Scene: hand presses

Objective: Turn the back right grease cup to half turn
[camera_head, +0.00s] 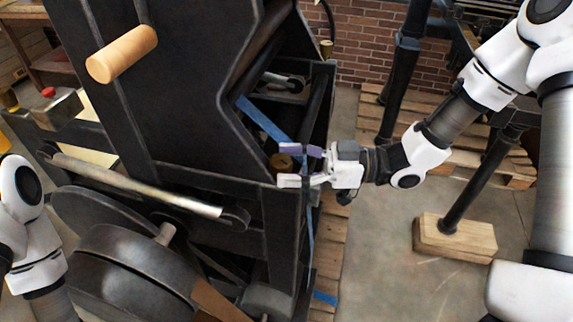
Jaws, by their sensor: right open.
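A round brass grease cup (282,161) sits on the right side of the black press frame. My right gripper (286,165) comes in from the right with its fingers apart, one beyond and one nearer than this cup. The cup shows between the fingertips; I cannot tell whether they touch it. Another small brass-coloured cup (326,47) stands farther back on the frame's right corner. I cannot tell from this view alone which one is the back right grease cup. My left arm shows at the left edge, but its gripper is out of view.
The black press (190,110) fills the left and middle, with a wooden handle (122,54), a metal bar (135,185) and a large drum (130,270). A black post on a wooden block (455,236) stands at right. Concrete floor (385,280) is clear between them.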

